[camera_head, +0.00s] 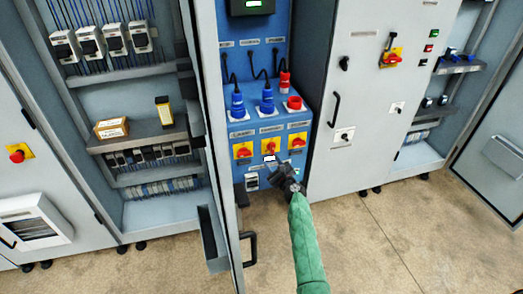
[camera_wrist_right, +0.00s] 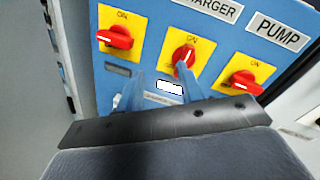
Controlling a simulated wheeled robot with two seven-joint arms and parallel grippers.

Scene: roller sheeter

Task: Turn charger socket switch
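The charger switch is the middle red knob on a yellow plate (camera_head: 271,146), on the blue panel. In the right wrist view its knob (camera_wrist_right: 183,57) stands near upright, below a partly cut-off label ending in "ARGER" (camera_wrist_right: 212,8). My right gripper (camera_head: 272,163) is just below it in the head view. In the right wrist view the right gripper's two fingers (camera_wrist_right: 158,76) are apart with nothing between them. The right finger's tip is close to the knob; I cannot tell whether it touches. My left gripper is not in view.
A left red switch (camera_wrist_right: 115,37) and a pump switch (camera_wrist_right: 241,84) flank the middle one, their knobs lying more sideways. Blue plugs (camera_head: 237,104) and a red socket (camera_head: 294,103) sit above. An open cabinet door (camera_head: 215,150) stands close on the left.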

